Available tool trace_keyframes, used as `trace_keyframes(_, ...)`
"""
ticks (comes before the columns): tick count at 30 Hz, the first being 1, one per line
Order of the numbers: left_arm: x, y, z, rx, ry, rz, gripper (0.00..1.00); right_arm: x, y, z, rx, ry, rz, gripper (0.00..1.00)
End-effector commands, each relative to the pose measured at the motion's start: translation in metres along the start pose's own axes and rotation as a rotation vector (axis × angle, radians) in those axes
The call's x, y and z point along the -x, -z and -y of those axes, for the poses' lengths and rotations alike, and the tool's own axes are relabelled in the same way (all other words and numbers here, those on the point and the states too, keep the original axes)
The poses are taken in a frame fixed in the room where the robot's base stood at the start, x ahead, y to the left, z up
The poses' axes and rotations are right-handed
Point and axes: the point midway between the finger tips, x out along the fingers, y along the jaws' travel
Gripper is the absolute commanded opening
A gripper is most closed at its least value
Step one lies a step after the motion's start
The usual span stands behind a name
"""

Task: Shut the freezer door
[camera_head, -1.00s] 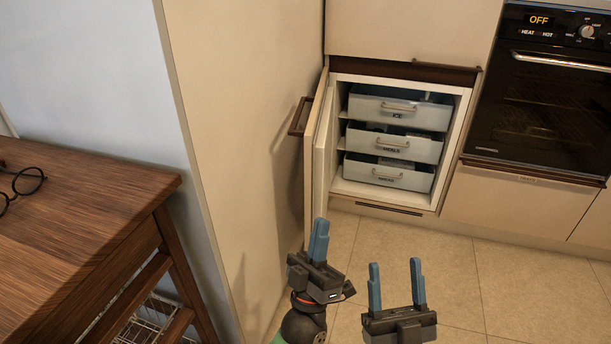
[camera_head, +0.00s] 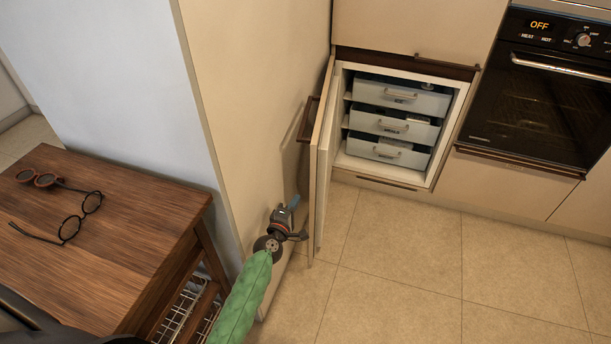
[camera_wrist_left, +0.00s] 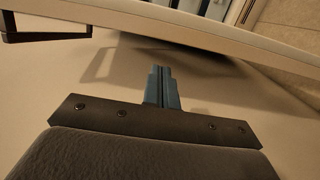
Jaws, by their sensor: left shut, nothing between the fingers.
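The freezer door (camera_head: 322,165) stands open, swung out to the left and seen almost edge-on, with its dark handle (camera_head: 308,119) on the outer face. The freezer compartment (camera_head: 456,105) shows three drawers inside. My left gripper (camera_head: 293,203) is shut and empty, low down between the tall cabinet side and the outer face of the door. In the left wrist view its blue fingers (camera_wrist_left: 162,75) point toward the door (camera_wrist_left: 220,32), with the handle (camera_wrist_left: 45,36) at upper left. I cannot tell whether the fingers touch the door. My right gripper is out of view.
The tall cabinet side (camera_head: 255,90) is close on the left of my left gripper. A wooden table (camera_head: 130,235) with two pairs of glasses stands at the left. An oven (camera_head: 540,90) is right of the freezer. The tiled floor (camera_head: 400,260) before the freezer is clear.

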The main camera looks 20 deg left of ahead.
Motion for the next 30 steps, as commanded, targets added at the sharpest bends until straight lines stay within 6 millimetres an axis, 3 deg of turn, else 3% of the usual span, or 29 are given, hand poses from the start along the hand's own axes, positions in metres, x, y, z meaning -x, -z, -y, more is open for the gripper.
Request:
trace_keyframes(8, -0.021, 0.002, 0.002, 0.018, 0.008, 0.004, 0.00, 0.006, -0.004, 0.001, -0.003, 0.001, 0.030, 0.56)
trace_keyframes(21, -0.084, 0.002, 0.003, 0.017, 0.008, 0.004, 0.00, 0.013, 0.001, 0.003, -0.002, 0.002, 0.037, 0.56)
trace_keyframes(30, -0.100, 0.001, 0.004, 0.015, 0.009, 0.004, 0.00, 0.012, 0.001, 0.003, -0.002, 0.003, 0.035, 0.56)
